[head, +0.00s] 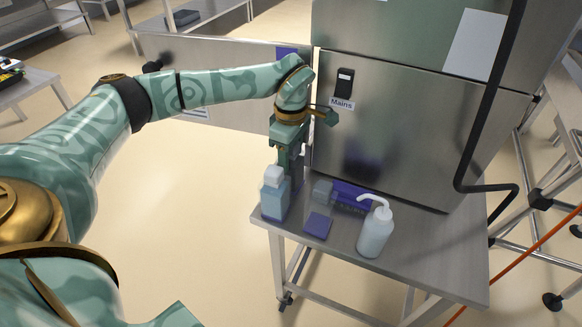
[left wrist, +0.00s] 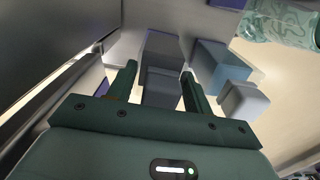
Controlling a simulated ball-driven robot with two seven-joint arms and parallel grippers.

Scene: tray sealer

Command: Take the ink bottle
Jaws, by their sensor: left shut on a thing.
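The ink bottle, a dark purple-blue block with a grey cap, shows in the left wrist view (left wrist: 161,47). Its cap is between the two fingers of my left gripper (left wrist: 159,84), which is shut on it. In the head view my left gripper (head: 291,160) points down at the left end of the steel bench, beside the cabinet. There the ink bottle is mostly hidden by the gripper and by a light blue bottle in front. I cannot tell whether its base touches the bench. My right gripper is not in view.
A light blue bottle with a pale cap (head: 273,198) stands close beside the gripper. A blue box with a grey end (head: 351,195), a blue pad (head: 318,226) and a white wash bottle (head: 375,232) share the bench (head: 430,250). A steel cabinet (head: 390,145) stands behind, its door (head: 230,75) open leftward.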

